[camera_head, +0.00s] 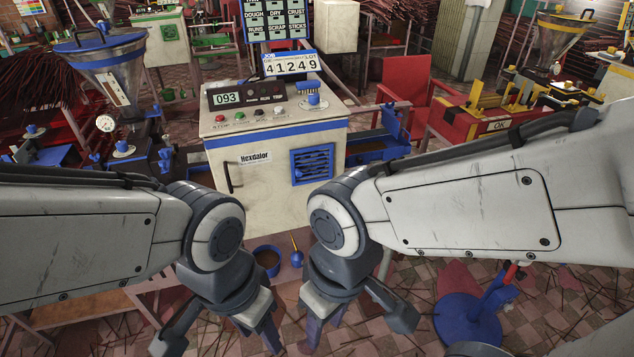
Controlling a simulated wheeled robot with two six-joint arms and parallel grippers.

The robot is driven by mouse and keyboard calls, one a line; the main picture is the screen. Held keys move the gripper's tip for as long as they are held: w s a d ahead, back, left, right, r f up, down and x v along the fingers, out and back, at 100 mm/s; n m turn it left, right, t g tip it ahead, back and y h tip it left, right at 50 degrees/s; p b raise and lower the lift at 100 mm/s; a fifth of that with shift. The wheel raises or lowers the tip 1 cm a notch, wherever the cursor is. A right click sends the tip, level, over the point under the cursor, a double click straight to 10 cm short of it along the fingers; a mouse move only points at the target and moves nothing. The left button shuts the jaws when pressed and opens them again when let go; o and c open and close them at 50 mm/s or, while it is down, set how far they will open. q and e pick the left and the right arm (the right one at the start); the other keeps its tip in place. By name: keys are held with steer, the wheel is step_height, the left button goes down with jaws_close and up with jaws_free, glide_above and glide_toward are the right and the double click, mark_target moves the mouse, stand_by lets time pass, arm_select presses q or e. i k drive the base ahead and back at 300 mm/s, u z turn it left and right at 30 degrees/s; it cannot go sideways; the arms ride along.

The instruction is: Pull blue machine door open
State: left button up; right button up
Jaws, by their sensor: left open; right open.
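The blue-trimmed machine (270,150) stands ahead of me as a cream cabinet with a blue stripe. Its front door (262,205) carries a "Hexdalor" label and a blue vent grille (312,163), and looks closed. A dark vertical handle (228,178) is on the door's left side. My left gripper (222,338) is open and empty, pointing down, low in front of the machine and below the handle. My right gripper (358,328) is open and empty, pointing down, to its right. Both are apart from the door. My arms hide the door's lower corners.
A control panel with buttons and a "093" display (228,98) tops the cabinet. A blue-rimmed hopper (105,60) stands at left. A blue bucket (267,260) sits below the door. A red chair (425,100) stands behind right. A blue round-based stand (468,318) is at lower right.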

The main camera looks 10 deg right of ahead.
mark_target(252, 168)
steer(key=u, duration=0.3)
steer(key=i, duration=0.6)
steer(key=u, duration=0.55)
